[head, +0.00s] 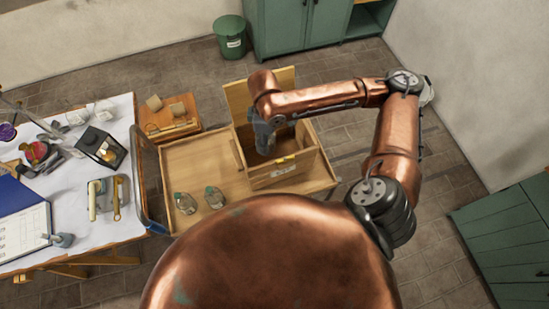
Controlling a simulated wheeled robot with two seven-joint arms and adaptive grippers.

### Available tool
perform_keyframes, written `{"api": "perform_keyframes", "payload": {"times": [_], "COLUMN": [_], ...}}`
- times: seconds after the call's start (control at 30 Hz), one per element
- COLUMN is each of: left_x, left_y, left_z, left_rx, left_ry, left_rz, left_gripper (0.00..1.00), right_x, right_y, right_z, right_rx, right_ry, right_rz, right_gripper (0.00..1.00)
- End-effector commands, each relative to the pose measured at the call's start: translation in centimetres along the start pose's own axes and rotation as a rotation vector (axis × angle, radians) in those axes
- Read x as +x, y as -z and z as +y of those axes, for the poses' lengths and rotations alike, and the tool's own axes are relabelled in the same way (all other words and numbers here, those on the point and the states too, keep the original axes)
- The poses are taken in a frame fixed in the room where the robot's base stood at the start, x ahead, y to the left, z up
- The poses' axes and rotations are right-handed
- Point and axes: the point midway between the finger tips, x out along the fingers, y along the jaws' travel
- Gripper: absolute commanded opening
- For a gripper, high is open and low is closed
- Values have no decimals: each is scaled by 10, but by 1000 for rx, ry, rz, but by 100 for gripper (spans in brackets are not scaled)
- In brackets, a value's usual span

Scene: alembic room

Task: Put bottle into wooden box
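The wooden box (254,178) stands open on a low wooden table, with its lid (240,98) raised at the back. My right arm reaches in from the right over the box. My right gripper (264,146) points down into the box's opening; its fingertips are too small and dark to tell open from shut, or whether it holds anything. Two clear bottles with greenish tops, a left one (185,203) and a right one (214,197), stand on the table left of the box, apart from the gripper. Much of the box's inside is hidden by my arm. My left gripper is out of view.
The low table (195,160) has bare room left of the box. A small wooden stand (160,118) with blocks is behind it. A cluttered white worktable (115,225) stands at left. A green bin (230,38) and green cabinets (290,25) are at the back.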

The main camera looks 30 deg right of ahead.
Motion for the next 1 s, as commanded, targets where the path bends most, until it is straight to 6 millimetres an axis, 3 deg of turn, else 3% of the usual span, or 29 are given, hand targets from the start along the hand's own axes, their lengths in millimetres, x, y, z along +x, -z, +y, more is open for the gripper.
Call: {"api": "perform_keyframes", "payload": {"times": [0.2, 1.0], "left_x": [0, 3], "left_y": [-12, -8], "left_z": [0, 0], "left_rx": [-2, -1], "left_ry": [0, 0], "left_rz": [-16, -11], "left_gripper": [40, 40], "right_x": [15, 69], "right_y": [-11, -54], "right_z": [8, 33], "right_rx": [-437, -2037], "right_ry": [0, 3], "right_rz": [2, -13], "right_gripper": [10, 10]}}
